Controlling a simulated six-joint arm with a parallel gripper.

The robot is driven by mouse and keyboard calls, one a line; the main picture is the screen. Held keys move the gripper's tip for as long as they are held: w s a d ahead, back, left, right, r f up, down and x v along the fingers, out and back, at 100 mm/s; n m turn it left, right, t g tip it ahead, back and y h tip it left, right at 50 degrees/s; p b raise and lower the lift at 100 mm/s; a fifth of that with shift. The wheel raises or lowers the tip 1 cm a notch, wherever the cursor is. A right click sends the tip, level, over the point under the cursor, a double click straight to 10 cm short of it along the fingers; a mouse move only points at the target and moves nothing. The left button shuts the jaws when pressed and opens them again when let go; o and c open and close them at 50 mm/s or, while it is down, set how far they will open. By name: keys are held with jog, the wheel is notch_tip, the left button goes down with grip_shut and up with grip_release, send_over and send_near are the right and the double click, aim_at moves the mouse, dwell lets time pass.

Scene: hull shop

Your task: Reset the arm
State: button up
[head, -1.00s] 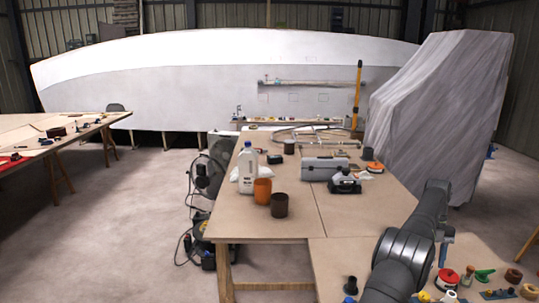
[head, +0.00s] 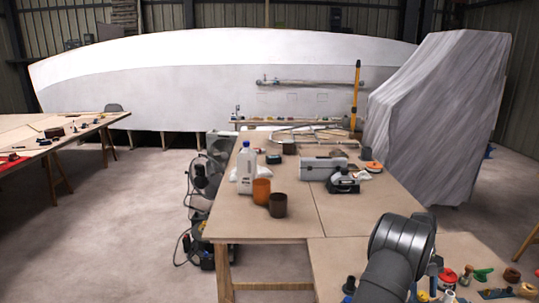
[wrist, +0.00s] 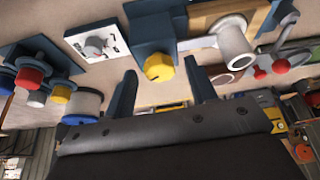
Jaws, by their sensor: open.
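My arm rises at the lower right of the head view, over the near-right bench. Its end is hidden there behind my own links. In the wrist view my gripper (wrist: 160,88) shows two dark fingers spread apart with nothing between them. Beyond the fingertips is a yellow knob (wrist: 158,67) on a blue block (wrist: 152,28). I cannot tell how far the fingertips are from it.
The wrist view shows a white dial panel (wrist: 97,41), a red knob (wrist: 29,78) and a grey-white pipe fitting (wrist: 236,41). In the head view, a white jug (head: 247,170), orange cup (head: 261,191), dark cup (head: 278,205) and grey toolbox (head: 322,168) stand on the bench (head: 290,225).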

jog(key=n+h, duration=0.1)
jog(key=n, duration=0.2)
jog(key=n+t+h, duration=0.1)
jog(key=n, duration=0.2)
jog(key=shift+a, duration=0.2)
jog(key=n, duration=0.2)
jog(key=n+t+h, duration=0.1)
jog(key=n, duration=0.1)
jog(key=n+t+h, duration=0.1)
jog(key=n, duration=0.2)
jog(key=shift+s+a, duration=0.1)
jog(key=shift+s, duration=0.15)
jog(key=shift+o, duration=0.2)
